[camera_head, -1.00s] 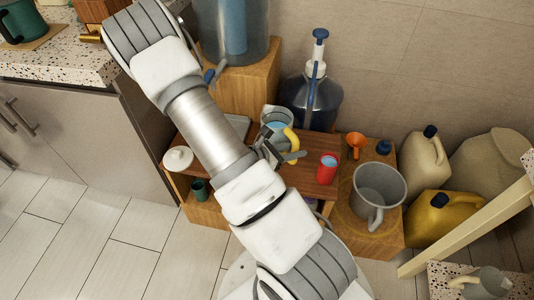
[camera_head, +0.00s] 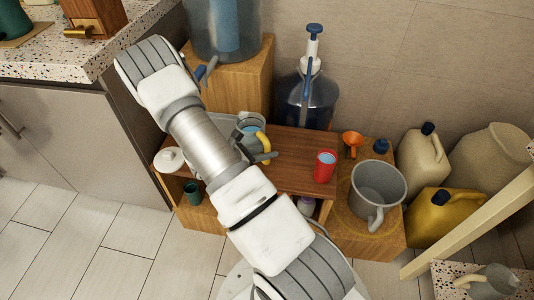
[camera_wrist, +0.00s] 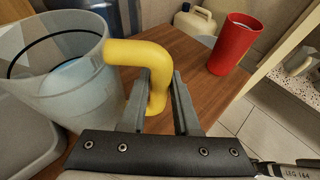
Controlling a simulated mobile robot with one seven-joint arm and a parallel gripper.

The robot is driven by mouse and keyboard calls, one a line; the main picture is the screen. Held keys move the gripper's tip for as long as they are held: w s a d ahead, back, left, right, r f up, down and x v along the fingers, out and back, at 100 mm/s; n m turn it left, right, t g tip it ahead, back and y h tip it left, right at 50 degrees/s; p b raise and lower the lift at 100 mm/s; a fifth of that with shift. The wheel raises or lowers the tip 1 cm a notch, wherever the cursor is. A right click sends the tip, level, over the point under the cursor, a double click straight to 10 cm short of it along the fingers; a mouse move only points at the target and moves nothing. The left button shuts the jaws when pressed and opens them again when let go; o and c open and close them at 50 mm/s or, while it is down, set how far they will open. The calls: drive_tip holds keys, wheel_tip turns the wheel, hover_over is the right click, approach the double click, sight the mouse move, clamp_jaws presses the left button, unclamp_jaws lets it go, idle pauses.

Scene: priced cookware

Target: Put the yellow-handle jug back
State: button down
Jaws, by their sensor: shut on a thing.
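The yellow-handle jug (camera_head: 247,122) is a grey, see-through vessel with bluish liquid in it. It is upright at the left part of the brown wooden shelf top (camera_head: 295,150), beside a grey tray (camera_head: 222,130). In the wrist view the jug (camera_wrist: 75,95) fills the left side. Its yellow handle (camera_wrist: 140,55) comes down between the fingers of my gripper (camera_wrist: 163,90), which is shut on it. In the head view my gripper (camera_head: 264,154) is at the handle, partly hidden by my arm. I cannot tell whether the jug touches the surface below.
A red cup (camera_head: 325,166) stands to the right on the shelf top. A big bottle with a pump (camera_head: 307,100) is behind. A grey pot (camera_head: 378,190) and orange funnel (camera_head: 352,139) are further right. A white lidded pot (camera_head: 169,160) is at left.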

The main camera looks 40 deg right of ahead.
drive_tip(key=c, duration=0.6)
unclamp_jaws()
drive_tip(key=shift+c, duration=0.2)
drive_tip(key=shift+r, duration=0.2)
drive_tip(key=s+p+v, duration=0.1)
drive_tip(key=p+v, duration=0.2)
drive_tip(key=v, duration=0.9)
drive_tip(key=s+a+r+m+t+y, duration=0.2)
drive_tip(key=s+a+r+m+y, duration=0.2)
drive_tip(key=r, duration=0.6)
drive_tip(key=s+a+r+m+t+y, duration=0.2)
drive_tip(key=s+a+r+m+y, duration=0.3)
drive_tip(key=r, duration=0.6)
drive_tip(key=s+a+r+m+t+y, duration=0.2)
drive_tip(key=s+a+r+m+y, duration=0.2)
drive_tip(key=r+m, duration=0.4)
wheel_tip(320, 180, up, 3)
drive_tip(key=shift+s+a+t+y, duration=0.25)
drive_tip(key=shift+s+t+y, duration=0.05)
drive_tip(key=shift+s, duration=0.6)
